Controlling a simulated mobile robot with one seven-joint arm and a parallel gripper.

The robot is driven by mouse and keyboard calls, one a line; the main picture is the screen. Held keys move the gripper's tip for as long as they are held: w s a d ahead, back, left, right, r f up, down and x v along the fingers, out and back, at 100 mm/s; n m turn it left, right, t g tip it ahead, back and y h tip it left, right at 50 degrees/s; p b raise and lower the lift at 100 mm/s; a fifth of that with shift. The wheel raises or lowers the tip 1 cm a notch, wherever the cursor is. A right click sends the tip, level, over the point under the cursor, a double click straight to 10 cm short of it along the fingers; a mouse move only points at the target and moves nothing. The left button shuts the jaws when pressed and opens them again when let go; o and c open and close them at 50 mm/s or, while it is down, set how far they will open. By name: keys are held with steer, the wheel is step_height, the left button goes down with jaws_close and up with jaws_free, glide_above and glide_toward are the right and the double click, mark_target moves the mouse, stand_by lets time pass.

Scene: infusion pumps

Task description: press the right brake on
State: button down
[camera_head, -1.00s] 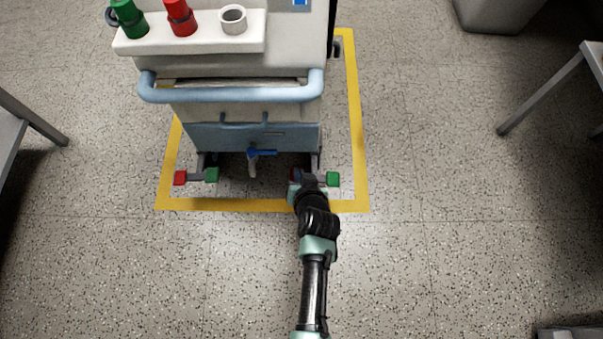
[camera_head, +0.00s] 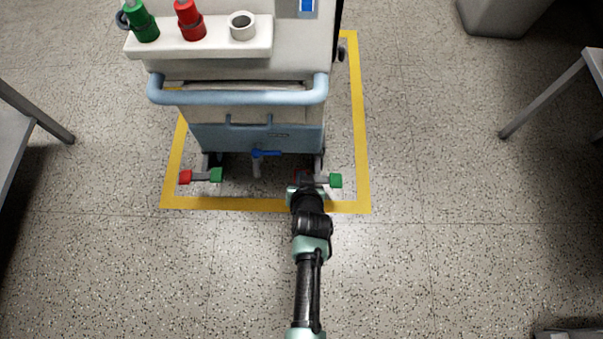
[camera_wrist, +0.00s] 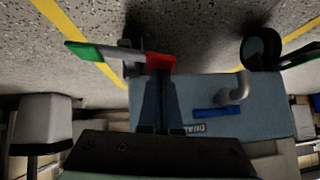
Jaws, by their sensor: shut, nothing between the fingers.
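The right brake pedal is a grey bar with a green end pad (camera_head: 335,181) and a red end pad, low at the right rear of the cart (camera_head: 232,135). In the head view my gripper (camera_head: 304,189) covers most of the red pad. In the wrist view the red pad (camera_wrist: 160,62) is just beyond my fingertips (camera_wrist: 158,74), and the green pad (camera_wrist: 86,51) is off to the left. My fingers are shut and empty, at the red pad. I cannot tell whether they touch it, or how far the pedal is tilted.
The left brake pedal, with red (camera_head: 185,177) and green (camera_head: 216,175) pads, is across the cart's rear. A blue-handled valve (camera_head: 264,153) hangs between the pedals. The cart's handle bar (camera_head: 238,97) is above.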

steer(key=shift+a+f+p, duration=0.2)
steer(key=shift+a+p, duration=0.05)
steer(key=shift+p, duration=0.1)
steer(key=shift+a+f, duration=0.5)
steer(key=shift+f, duration=0.35)
stand_by(0.3)
steer(key=s+a+r+p, duration=0.2)
steer(key=s+r+p, duration=0.5)
steer(key=r+p, duration=0.3)
steer(key=shift+a+r+p, duration=0.3)
steer(key=shift+r+p, duration=0.1)
steer(key=shift+p, duration=0.25)
